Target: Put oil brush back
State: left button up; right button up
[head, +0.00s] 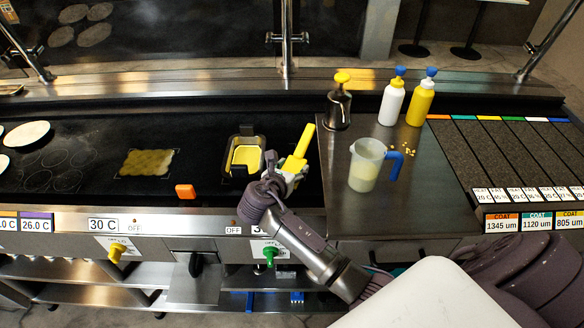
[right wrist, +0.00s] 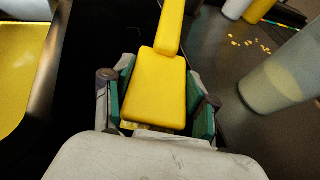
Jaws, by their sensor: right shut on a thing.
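The yellow oil brush (head: 304,141) is in my right gripper (head: 282,180), which is shut on its wide block; the handle points up and away. In the right wrist view the block (right wrist: 155,88) sits between the two green-padded fingers (right wrist: 160,110); the brush's lower end is hidden. The oil tray (head: 262,142), a metal pan with yellow oil inside, stands just left of the brush on the dark surface. Its rim (right wrist: 48,75) also shows at the left of the right wrist view. The brush is beside the tray, apart from it. My left gripper is not in view.
A clear jug with a blue handle (head: 365,165) stands on the steel counter to the right, near yellow crumbs. A metal dispenser (head: 339,108) and white (head: 392,103) and yellow (head: 420,103) bottles stand behind. A browned square (head: 147,163) lies on the griddle; an orange block (head: 185,191) is at its front edge.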

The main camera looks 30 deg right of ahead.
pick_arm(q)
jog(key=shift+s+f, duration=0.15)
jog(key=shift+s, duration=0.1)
pick_arm(e)
jog(key=shift+f, duration=0.55)
jog(key=o, duration=1.3)
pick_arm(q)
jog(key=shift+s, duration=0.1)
pick_arm(e)
jog(key=shift+r, duration=0.1)
notch_tip(320, 180, up, 10)
jog(key=shift+f, duration=0.1)
